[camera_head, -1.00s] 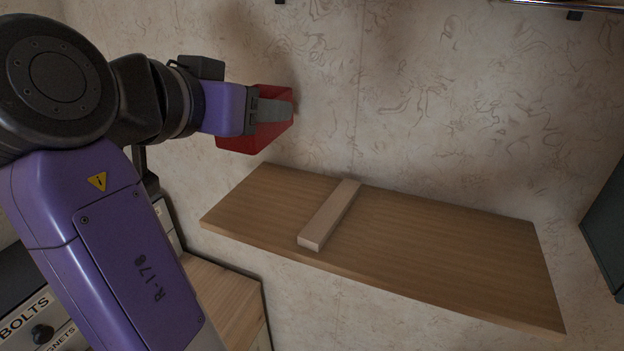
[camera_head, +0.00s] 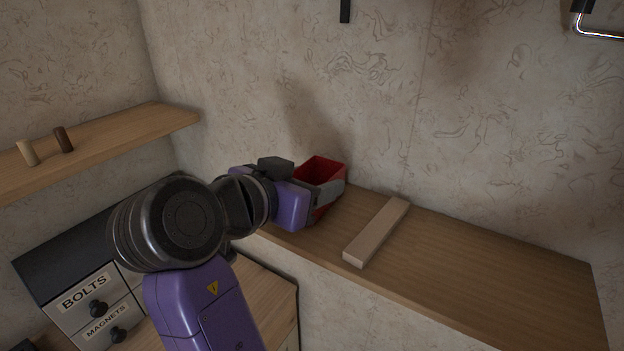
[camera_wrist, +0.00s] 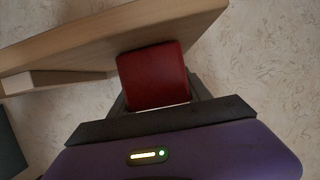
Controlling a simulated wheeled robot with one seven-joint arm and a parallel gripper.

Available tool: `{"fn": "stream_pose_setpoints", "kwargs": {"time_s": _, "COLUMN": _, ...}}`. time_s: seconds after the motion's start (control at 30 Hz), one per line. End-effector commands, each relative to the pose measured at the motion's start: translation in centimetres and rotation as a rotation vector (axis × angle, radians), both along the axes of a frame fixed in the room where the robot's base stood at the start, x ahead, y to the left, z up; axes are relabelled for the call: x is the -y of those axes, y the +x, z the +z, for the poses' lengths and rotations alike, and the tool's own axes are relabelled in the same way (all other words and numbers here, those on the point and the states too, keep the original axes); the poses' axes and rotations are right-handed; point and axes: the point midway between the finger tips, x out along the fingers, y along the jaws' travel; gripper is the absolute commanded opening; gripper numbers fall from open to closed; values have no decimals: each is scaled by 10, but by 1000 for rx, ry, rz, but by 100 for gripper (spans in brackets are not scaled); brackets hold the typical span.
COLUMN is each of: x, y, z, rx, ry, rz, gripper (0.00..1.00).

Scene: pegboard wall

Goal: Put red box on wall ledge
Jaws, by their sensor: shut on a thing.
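The red box (camera_head: 318,172) is an open-topped bin held in my gripper (camera_head: 328,194), upright or nearly so in the head view. It is at the left end of the wooden wall ledge (camera_head: 480,262). I cannot tell whether its underside touches the ledge. In the wrist view, the red box (camera_wrist: 153,76) sits between my gripper's fingers (camera_wrist: 155,100), with the ledge's edge (camera_wrist: 100,40) behind it. A pale wooden bar (camera_head: 376,232) lies across the ledge to the right of the box.
A second wooden shelf (camera_head: 110,140) with two small pegs is at the left. Below it stands a drawer unit (camera_head: 90,285) labelled bolts and magnets, on a wooden surface (camera_head: 262,300). The ledge right of the bar is clear. A black hook (camera_head: 345,10) hangs above.

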Motion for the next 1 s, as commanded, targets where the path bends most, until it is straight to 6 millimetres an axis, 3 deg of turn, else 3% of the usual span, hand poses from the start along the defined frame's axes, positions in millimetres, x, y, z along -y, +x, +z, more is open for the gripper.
{"fn": "stream_pose_setpoints", "kwargs": {"time_s": 0.13, "x": 0, "y": 0, "z": -3, "rx": 0, "ry": 0, "rz": 0, "gripper": 14}}
{"fn": "stream_pose_setpoints", "kwargs": {"time_s": 0.17, "x": 0, "y": 0, "z": -3, "rx": -1, "ry": -1, "rz": 0, "gripper": 58}}
{"fn": "stream_pose_setpoints", "kwargs": {"time_s": 0.27, "x": 0, "y": 0, "z": -2, "rx": -1, "ry": -1, "rz": 0, "gripper": 78}}
{"fn": "stream_pose_setpoints", "kwargs": {"time_s": 0.67, "x": -1, "y": 0, "z": 2, "rx": 0, "ry": 0, "rz": 0, "gripper": 78}}
{"fn": "stream_pose_setpoints", "kwargs": {"time_s": 1.0, "x": -33, "y": -47, "z": 19, "rx": 1, "ry": 2, "rz": 3, "gripper": 78}}
